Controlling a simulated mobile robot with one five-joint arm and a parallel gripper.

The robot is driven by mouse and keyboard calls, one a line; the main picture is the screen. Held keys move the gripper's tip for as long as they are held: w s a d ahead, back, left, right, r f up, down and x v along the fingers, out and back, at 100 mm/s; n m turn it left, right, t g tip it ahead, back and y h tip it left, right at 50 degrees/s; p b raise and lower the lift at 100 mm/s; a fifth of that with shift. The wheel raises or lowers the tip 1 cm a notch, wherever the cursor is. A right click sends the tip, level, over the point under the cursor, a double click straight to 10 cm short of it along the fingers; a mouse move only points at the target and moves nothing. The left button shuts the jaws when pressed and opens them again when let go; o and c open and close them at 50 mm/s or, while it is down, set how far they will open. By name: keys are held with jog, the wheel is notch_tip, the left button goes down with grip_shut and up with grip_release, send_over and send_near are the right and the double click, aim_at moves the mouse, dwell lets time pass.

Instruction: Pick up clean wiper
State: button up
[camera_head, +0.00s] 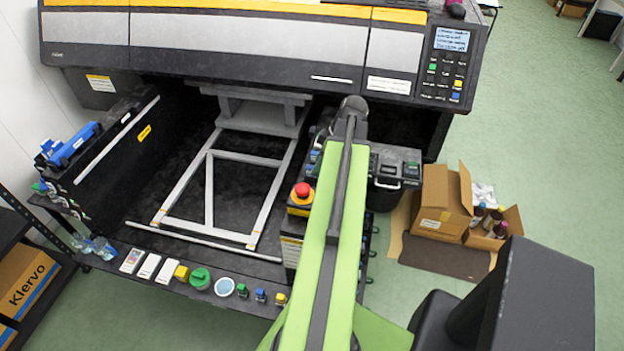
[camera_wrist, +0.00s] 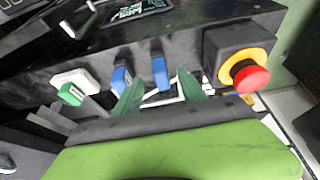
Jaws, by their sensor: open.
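In the wrist view my gripper (camera_wrist: 158,78) is open, its two dark green fingers standing apart. A blue-handled piece (camera_wrist: 161,72) shows beyond the gap between the fingertips, apparently apart from them. A second blue piece (camera_wrist: 121,78) is just left of it, behind the left finger. Further left are a green-tipped piece (camera_wrist: 70,94) and a white block (camera_wrist: 75,79). I cannot tell which of these is the clean wiper, or whether any is. In the head view my arm hides the gripper and this spot.
A red emergency button (camera_wrist: 250,78) on a yellow ring is close right of the fingers; it also shows in the head view (camera_head: 302,190). The large printer (camera_head: 240,40) stands behind. Several small items line its front ledge (camera_head: 112,262). Open cardboard boxes (camera_head: 440,203) stand right on the floor.

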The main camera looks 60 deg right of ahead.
jog(key=b+x, duration=0.3)
jog(key=x, duration=0.2)
jog(key=shift+a+b, duration=0.1)
jog(key=shift+b, duration=0.25)
jog(key=shift+r, duration=0.2)
jog(key=shift+c, duration=0.3)
grip_shut()
